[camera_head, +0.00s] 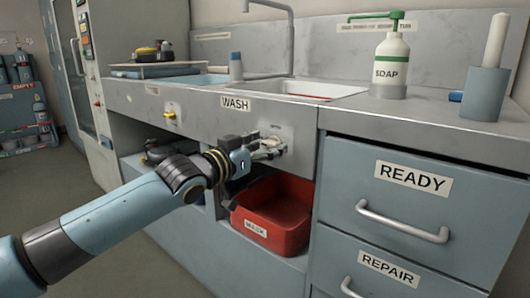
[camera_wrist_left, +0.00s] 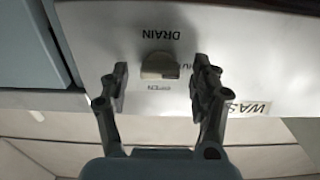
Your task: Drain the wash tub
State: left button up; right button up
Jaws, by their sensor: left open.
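The wash tub (camera_head: 345,91) is a pale basin set into the grey counter, under the tall tap, near a WASH label. Below it on the front panel is a drain plate, mostly behind my left gripper (camera_head: 268,148) in the head view. In the left wrist view the grey drain knob (camera_wrist_left: 158,66) stands out from the panel, with upside-down DRAIN and OPEN lettering around it. The fingers of my left gripper (camera_wrist_left: 161,82) are open, one on each side of the knob, with gaps visible between. My right gripper is not in view.
A red bin (camera_head: 275,215) stands on the shelf under the panel. Drawers marked READY (camera_head: 410,180) and REPAIR are to the right. A soap bottle (camera_head: 390,65) stands on the counter. A yellow knob (camera_head: 170,115) is farther left on the panel.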

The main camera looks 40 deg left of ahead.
pick_arm(q)
jog(key=shift+c, duration=0.3)
jog(key=c, duration=1.1)
